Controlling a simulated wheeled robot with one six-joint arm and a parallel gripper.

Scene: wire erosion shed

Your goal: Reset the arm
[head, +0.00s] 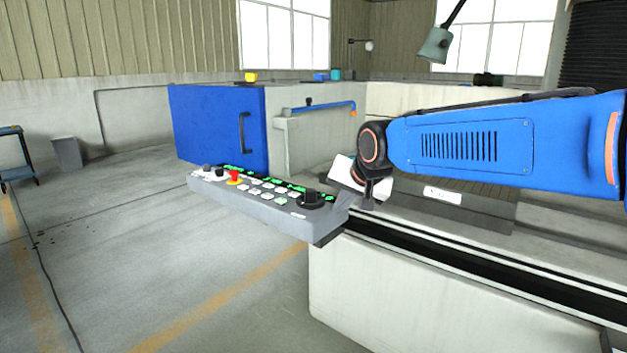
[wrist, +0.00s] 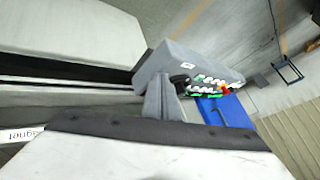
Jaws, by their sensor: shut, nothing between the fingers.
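My arm reaches in from the right in the head view, with a blue link and a dark wrist joint. My gripper (head: 343,207) is at the right end of the grey control panel (head: 270,215), pointing down and left. In the wrist view my gripper (wrist: 163,88) shows as two grey fingers close together, shut and empty. The control panel (wrist: 180,62) is just beyond them. I cannot tell whether the fingertips touch it. The panel carries a red mushroom button (head: 235,176) on a yellow base, a black knob (head: 312,198) and several green-lit buttons.
The pale machine bed (head: 400,300) with a dark slot lies below my arm. A blue cabinet door (head: 215,125) stands behind the panel. A lamp (head: 436,45) hangs at the upper right. The concrete floor (head: 120,250) at the left is mostly open, with a trolley (head: 15,155) at the edge.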

